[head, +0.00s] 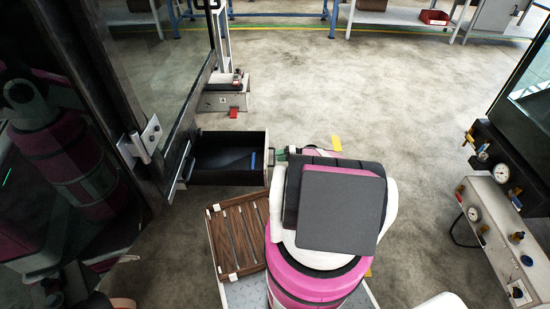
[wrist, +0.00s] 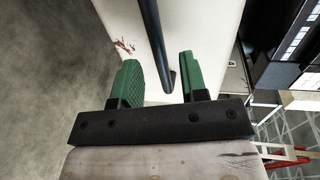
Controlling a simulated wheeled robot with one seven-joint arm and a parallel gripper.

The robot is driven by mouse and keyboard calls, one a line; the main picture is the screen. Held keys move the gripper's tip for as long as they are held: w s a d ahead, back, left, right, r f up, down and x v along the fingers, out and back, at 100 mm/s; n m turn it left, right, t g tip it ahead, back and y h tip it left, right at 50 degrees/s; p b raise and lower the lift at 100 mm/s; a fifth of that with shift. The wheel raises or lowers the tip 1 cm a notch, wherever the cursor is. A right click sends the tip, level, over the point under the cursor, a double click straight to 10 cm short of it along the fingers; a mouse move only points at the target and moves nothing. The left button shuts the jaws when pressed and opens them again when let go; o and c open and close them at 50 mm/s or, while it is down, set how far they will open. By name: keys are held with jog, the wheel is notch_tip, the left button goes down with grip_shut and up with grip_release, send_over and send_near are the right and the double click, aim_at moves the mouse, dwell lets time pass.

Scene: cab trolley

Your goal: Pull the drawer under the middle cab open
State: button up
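The drawer (head: 232,178) juts out from under the dark cab (head: 165,128) on the left, standing open to the right. Its inside is dark and holds a small blue item. My gripper (head: 282,153) is at the drawer's right-hand front, mostly hidden by my arm. In the wrist view its two green fingers (wrist: 160,72) are apart. The dark bar handle (wrist: 152,38) lies between them in front of a pale drawer front (wrist: 205,28), with gaps visible on both sides. Contact with the handle is not visible.
A wooden slatted tray (head: 238,236) lies below the drawer, beside my arm. A pale unit with gauges (head: 493,225) stands at the right. A small pedestal (head: 222,98) stands behind the drawer. The floor between my arm and the gauges is clear.

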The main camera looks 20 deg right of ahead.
jog(key=v, duration=0.7)
jog(key=shift+d, duration=0.15)
